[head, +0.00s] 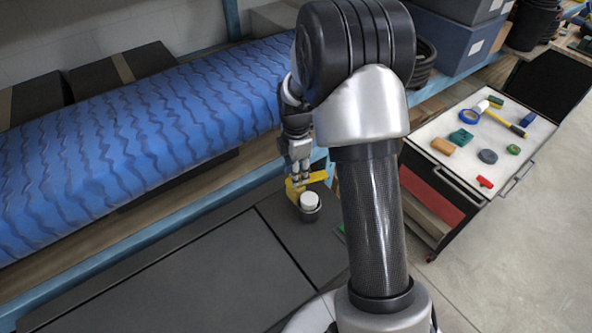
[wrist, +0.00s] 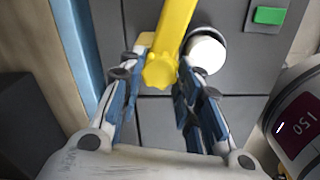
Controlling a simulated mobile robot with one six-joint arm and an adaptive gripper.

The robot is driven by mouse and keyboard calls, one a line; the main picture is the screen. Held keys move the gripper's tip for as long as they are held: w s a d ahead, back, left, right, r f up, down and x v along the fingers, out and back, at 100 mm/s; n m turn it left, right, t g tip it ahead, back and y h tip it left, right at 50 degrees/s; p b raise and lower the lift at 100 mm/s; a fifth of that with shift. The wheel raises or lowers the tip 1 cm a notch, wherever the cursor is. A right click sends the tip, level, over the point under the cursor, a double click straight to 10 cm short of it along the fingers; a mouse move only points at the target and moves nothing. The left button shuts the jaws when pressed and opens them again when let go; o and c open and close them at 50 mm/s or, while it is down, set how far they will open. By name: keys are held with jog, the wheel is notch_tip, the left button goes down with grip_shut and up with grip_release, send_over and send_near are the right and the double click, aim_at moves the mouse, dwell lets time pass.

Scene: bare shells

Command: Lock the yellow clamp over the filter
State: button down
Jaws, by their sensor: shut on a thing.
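The yellow clamp (head: 293,190) is at the work surface beside the white-topped filter (head: 309,200), which sits in a dark round holder. In the wrist view the clamp's yellow arm (wrist: 174,28) runs up from a knobbed end between my fingers. It passes just left of the filter's white top (wrist: 207,54), which looks uncovered. My gripper (head: 299,170) points down at the clamp. In the wrist view my gripper (wrist: 160,68) has its fingers on both sides of the clamp's knobbed end, shut on it. The exact contact is partly hidden.
A green block or button (wrist: 269,15) lies right of the filter. A blue ribbed roll (head: 140,120) fills the shelf at left. A tool cart (head: 470,200) with several small items stands at right. The dark panels (head: 190,285) in front are clear.

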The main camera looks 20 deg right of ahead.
jog(key=m, duration=0.4)
jog(key=shift+w+d+m, duration=0.1)
jog(key=shift+m, duration=0.2)
jog(key=m, duration=0.3)
jog(key=shift+m, duration=0.3)
jog(key=m, duration=0.4)
jog(key=shift+m, duration=1.5)
jog(key=c, duration=1.3)
grip_release()
jog(key=shift+o, duration=0.7)
jog(key=shift+r, duration=0.1)
